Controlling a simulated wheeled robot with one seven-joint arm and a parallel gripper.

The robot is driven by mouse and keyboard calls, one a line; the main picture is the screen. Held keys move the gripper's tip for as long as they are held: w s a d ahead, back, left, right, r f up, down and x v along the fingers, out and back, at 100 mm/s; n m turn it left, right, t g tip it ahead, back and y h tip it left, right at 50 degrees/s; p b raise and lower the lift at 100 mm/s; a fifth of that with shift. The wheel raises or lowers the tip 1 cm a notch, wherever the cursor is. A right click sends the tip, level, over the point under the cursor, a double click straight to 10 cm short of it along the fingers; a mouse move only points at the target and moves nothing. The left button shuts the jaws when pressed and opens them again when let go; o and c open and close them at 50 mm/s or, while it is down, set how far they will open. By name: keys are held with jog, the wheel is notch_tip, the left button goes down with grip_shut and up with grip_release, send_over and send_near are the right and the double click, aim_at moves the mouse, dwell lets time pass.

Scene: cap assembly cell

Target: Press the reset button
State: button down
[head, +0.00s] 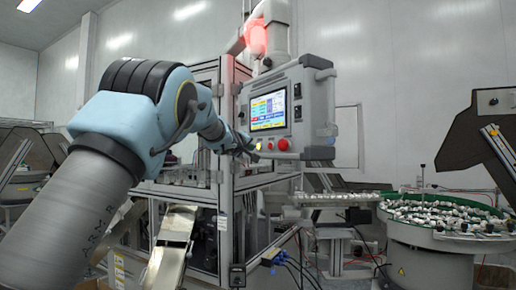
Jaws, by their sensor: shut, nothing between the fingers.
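The control panel (318,100) is a grey box with a lit touchscreen (268,110). A row of buttons sits below the screen: a small pale yellowish button (259,146), another small button (270,146) and a large red mushroom button (283,144). I cannot read any label, so I cannot tell which one is the reset button. My gripper (248,146) is shut and empty at the panel's lower left, just left of the yellowish button in the picture. Whether it touches the panel cannot be told.
A red-lit lamp (257,38) glows above the panel. A metal-framed machine (226,180) stands behind and below my arm. At right, a round bowl feeder (425,235) holds many small parts, with a track (337,199) leading left. Cables (290,268) lie on the floor.

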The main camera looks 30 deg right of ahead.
jog(key=shift+s+a, duration=0.15)
jog(key=shift+a, duration=2.75)
